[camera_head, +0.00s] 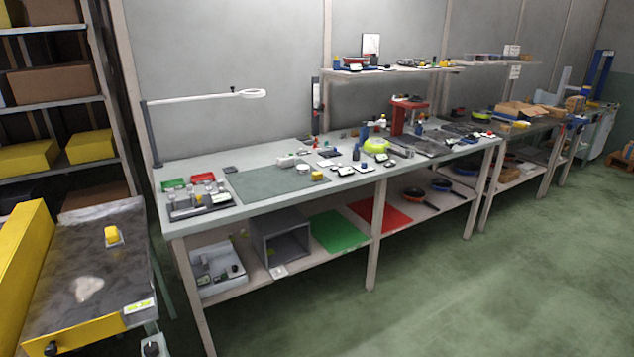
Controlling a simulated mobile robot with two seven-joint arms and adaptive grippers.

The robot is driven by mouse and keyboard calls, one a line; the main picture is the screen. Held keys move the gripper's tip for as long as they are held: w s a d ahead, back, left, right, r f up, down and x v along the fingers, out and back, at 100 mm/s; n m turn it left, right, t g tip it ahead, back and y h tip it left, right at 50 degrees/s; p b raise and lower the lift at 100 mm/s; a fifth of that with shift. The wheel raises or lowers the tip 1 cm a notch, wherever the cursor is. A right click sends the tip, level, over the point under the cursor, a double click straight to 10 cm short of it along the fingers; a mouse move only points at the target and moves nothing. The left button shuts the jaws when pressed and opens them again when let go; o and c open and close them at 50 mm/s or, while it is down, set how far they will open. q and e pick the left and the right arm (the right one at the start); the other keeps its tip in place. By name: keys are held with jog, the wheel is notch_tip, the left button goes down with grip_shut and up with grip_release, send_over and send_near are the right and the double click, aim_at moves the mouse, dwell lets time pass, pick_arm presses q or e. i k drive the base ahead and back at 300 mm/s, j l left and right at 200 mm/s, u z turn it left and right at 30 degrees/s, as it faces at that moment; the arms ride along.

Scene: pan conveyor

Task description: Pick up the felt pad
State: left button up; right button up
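I cannot tell for sure which thing is the felt pad. A flat grey-green mat (265,184) lies on the long workbench (205,228). A small dark flat piece (231,170) lies near the mat's far left corner. A green sheet (339,230) and a red sheet (382,213) lie flat on the bench's lower shelf. Neither of my grippers shows in this view.
Several small tools crowd the bench. The green floor (470,290) in front is clear.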

aim_at(317, 176)
jog(key=i+l+u, duration=0.1)
jog(key=i+l, duration=0.45)
jog(key=i+l+u, duration=0.1)
jog(key=i+l, duration=0.4)
jog(key=i+l+u, duration=0.15)
jog(key=i+l, duration=0.3)
jog(key=l, duration=0.25)
